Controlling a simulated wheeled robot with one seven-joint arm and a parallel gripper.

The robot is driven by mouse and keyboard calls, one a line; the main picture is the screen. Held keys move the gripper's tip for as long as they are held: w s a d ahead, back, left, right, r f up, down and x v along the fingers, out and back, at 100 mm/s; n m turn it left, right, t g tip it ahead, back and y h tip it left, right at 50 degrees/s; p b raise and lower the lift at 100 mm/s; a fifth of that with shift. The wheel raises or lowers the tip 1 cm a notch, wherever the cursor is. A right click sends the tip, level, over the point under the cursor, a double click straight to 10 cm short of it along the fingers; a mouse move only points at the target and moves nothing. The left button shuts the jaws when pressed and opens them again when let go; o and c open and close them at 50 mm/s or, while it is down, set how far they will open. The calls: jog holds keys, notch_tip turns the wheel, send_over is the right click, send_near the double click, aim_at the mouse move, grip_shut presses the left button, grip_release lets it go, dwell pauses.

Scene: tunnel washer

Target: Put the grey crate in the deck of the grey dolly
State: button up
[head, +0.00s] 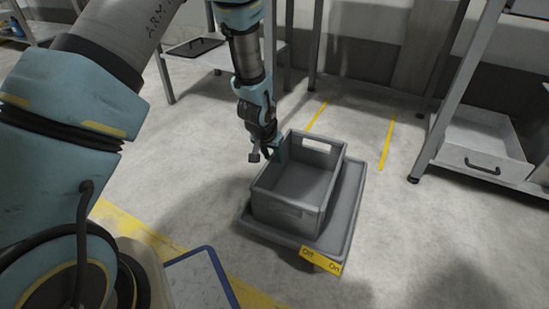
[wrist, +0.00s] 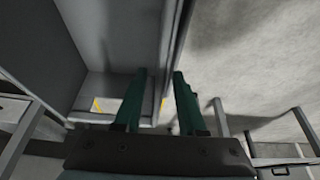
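The grey crate (head: 288,213) is an open, empty box with a handle slot in its far wall. It stands over the deck of the grey dolly (head: 347,205), whose rim shows along the front and right. I cannot tell whether its base lies flat inside the rim. My gripper (head: 277,152) is at the crate's left wall, near the far corner. In the wrist view my gripper (wrist: 160,75) has its two teal fingers apart, on either side of the crate wall's edge, with a gap visible. The crate (wrist: 118,45) fills the upper left there.
A yellow label (head: 320,260) is at the dolly's front. Yellow floor lines (head: 387,143) run behind it. A bench with a drawer (head: 483,160) stands at right, and a table with a dark tray (head: 195,47) at back left. Floor right of the dolly is clear.

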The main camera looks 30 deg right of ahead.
jog(key=p+v, duration=0.2)
jog(key=v, duration=0.5)
jog(key=w+a+r+n+y, duration=0.1)
jog(key=w+a+r+n, duration=0.1)
jog(key=a+r, duration=0.35)
jog(key=w+a+r+n+y, duration=0.1)
jog(key=w+a+r, duration=0.1)
jog(key=a, duration=0.7)
jog(key=w+a+r+n, duration=0.2)
jog(key=a+r, duration=0.1)
jog(key=a, duration=0.4)
jog(key=s+a+r+n, duration=0.2)
jog(key=s+a+r, duration=0.1)
jog(key=a, duration=0.4)
jog(key=s+a+r+n+g+y, duration=0.1)
jog(key=s+a+r+n, duration=0.1)
jog(key=a, duration=0.6)
jog(key=s+r, duration=0.1)
jog(key=s, duration=0.1)
jog(key=shift+s+r+n+y, duration=0.25)
jog(key=shift+s+n+y, duration=0.05)
jog(key=shift+s, duration=0.05)
jog(key=shift+a, duration=0.1)
notch_tip(320, 180, up, 42)
jog(key=p, duration=4.2)
